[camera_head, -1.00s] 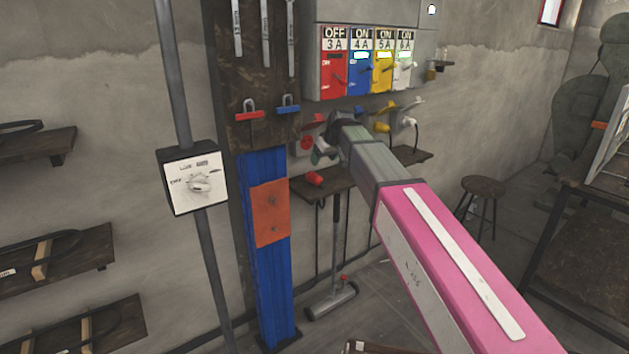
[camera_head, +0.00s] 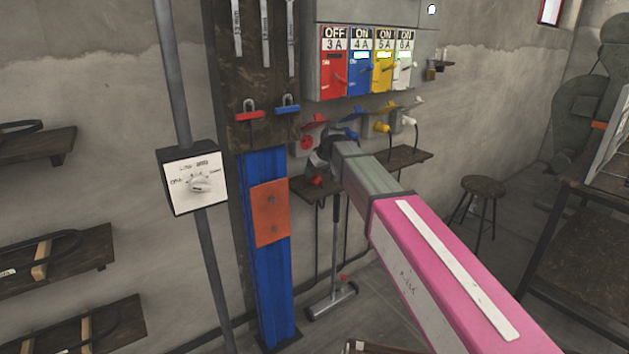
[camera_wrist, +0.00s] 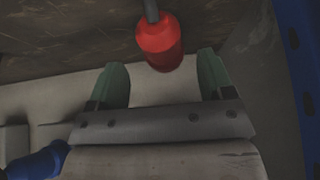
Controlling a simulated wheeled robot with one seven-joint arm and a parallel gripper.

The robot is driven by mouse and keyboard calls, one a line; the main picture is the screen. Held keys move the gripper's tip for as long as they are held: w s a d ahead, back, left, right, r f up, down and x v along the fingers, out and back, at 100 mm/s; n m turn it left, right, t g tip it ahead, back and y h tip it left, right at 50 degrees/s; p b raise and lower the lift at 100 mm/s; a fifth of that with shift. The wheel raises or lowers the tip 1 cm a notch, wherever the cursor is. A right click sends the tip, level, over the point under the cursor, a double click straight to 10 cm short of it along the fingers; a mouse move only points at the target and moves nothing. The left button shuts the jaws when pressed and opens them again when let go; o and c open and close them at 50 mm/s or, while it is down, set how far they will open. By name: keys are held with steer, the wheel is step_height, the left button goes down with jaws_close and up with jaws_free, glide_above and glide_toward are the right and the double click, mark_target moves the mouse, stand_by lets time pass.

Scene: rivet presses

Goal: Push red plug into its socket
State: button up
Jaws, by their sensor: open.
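The red plug (camera_head: 316,181) lies on the small dark shelf below the switch boxes. In the wrist view the red plug (camera_wrist: 159,42) shows just beyond and between my two green fingertips, with its grey cable running to the top edge. My gripper (camera_wrist: 164,82) is open and nothing is between its fingers. In the head view my gripper (camera_head: 318,165) is just above the plug, partly hidden by my arm. The red socket (camera_head: 308,142) is on the wall above the shelf, under the red switch box, with its red cover raised.
A blue plug or socket (camera_head: 350,134), a yellow plug (camera_head: 381,127) and a white plug (camera_head: 408,121) sit in the row to the right. The red switch box (camera_head: 334,73) reads OFF. The wooden shelf (camera_head: 409,157) extends right. A blue post (camera_head: 264,300) stands left.

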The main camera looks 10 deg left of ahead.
mark_target(315, 174)
steer(key=x, duration=0.3)
steer(key=shift+a+f, duration=0.1)
steer(key=shift+f, duration=0.2)
steer(key=shift+s, duration=0.1)
steer(key=c, duration=1)
steer(key=shift+o, duration=0.3)
steer(key=shift+r, duration=0.15)
steer(key=shift+s+r, duration=0.1)
steer(key=shift+r, duration=0.1)
step_height(315, 174, up, 6)
steer(key=shift+f, duration=0.1)
steer(key=s+d, duration=1.2)
steer(key=d, duration=0.3)
steer(key=shift+s+r, duration=0.25)
steer(key=shift+s, duration=0.15)
